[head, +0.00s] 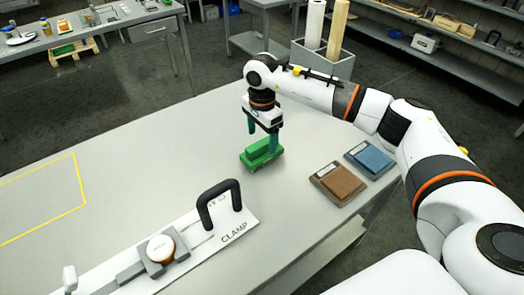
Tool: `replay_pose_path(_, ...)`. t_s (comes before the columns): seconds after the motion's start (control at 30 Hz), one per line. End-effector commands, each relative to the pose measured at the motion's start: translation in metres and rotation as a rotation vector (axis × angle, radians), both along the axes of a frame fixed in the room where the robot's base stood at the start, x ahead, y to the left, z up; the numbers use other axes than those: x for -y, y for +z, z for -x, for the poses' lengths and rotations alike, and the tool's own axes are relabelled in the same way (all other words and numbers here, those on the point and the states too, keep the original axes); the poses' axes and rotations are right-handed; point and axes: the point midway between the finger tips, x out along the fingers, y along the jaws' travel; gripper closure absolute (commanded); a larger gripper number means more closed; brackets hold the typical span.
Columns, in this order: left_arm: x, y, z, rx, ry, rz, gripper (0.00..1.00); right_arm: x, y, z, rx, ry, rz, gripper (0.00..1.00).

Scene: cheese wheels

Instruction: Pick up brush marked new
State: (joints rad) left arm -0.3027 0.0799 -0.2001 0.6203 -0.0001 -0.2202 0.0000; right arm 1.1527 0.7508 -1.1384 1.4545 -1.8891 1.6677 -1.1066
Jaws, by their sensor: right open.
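A green block-shaped brush (258,161) lies on the grey table (130,150). No mark can be read on it at this size. My right gripper (262,143) points down over the brush with its teal fingers apart. One finger is at the far left of the brush's raised part and the other is at its right. I cannot tell whether the fingers touch it. My left gripper is not in view.
A clamp board (236,229) with a black handle and a small round piece is in front. A yellow outlined area (78,180) at the left is empty.

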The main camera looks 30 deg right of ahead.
Motion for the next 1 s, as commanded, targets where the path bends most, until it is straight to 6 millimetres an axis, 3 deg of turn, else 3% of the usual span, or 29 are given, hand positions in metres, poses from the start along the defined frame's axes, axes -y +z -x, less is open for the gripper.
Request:
replay_pose_path(0.33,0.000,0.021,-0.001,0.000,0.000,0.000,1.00,0.000,-0.045,0.001,-0.004,0.000,0.000,0.22)
replay_pose_path(0.63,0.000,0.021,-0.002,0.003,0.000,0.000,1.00,0.000,-0.052,0.001,0.000,0.001,-0.002,0.22)
replay_pose_path(0.97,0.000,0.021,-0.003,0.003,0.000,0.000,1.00,0.000,-0.052,0.001,0.000,0.000,-0.002,0.74)
replay_pose_path(1.0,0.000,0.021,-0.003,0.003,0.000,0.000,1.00,0.000,-0.051,0.000,0.001,0.000,-0.002,0.75)
